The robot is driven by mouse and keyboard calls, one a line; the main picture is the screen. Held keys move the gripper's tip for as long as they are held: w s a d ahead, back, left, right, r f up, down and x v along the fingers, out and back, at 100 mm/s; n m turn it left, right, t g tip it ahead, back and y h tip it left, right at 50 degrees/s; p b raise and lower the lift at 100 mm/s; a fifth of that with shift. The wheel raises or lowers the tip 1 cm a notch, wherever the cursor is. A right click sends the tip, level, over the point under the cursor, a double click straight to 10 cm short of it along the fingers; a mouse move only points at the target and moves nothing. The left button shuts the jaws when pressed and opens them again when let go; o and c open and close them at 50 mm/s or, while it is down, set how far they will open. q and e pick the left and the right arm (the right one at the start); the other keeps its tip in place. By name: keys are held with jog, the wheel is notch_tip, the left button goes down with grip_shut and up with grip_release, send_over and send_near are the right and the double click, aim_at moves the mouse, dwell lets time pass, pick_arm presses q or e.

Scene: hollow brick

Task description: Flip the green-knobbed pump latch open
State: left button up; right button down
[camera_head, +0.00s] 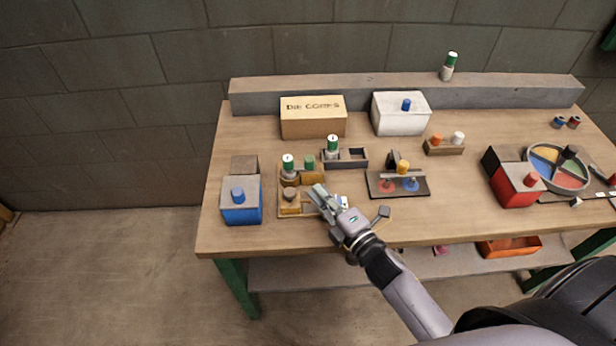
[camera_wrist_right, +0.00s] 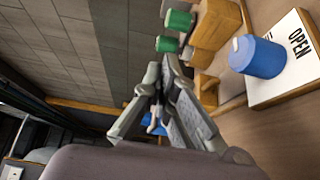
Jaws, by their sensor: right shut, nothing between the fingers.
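A green knob (camera_head: 309,162) stands by a yellow-brown wooden block (camera_head: 313,178) at the left of the table. In the right wrist view, two green cylinders (camera_wrist_right: 180,20) (camera_wrist_right: 167,44) show beside a wooden block (camera_wrist_right: 214,30); I cannot tell which one is the latch knob. My right gripper (camera_head: 319,191) is shut and empty, in front of the block and over the wooden board. Its fingers (camera_wrist_right: 160,72) come together just below the green cylinders in the wrist view. My left gripper is out of view.
A blue knob (camera_wrist_right: 258,57) on a white plate marked OPEN (camera_wrist_right: 285,80) sits close to the right gripper. A blue box (camera_head: 240,209) lies left, a dark tray (camera_head: 345,163) behind. Bare wood lies in front of the red box (camera_head: 515,185).

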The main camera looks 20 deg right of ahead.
aim_at(312, 169)
jog(key=p+x, duration=0.1)
jog(key=x, duration=0.7)
jog(key=shift+w, duration=0.2)
jog(key=shift+w+a, duration=0.2)
jog(key=shift+w, duration=0.35)
pick_arm(q)
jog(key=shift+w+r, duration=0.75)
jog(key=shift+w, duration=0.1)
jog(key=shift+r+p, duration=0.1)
jog(key=shift+p, duration=0.2)
pick_arm(e)
jog(key=shift+s+d, duration=0.25)
jog(key=shift+d, duration=0.5)
jog(key=shift+s+d, duration=0.2)
jog(key=shift+d, duration=0.5)
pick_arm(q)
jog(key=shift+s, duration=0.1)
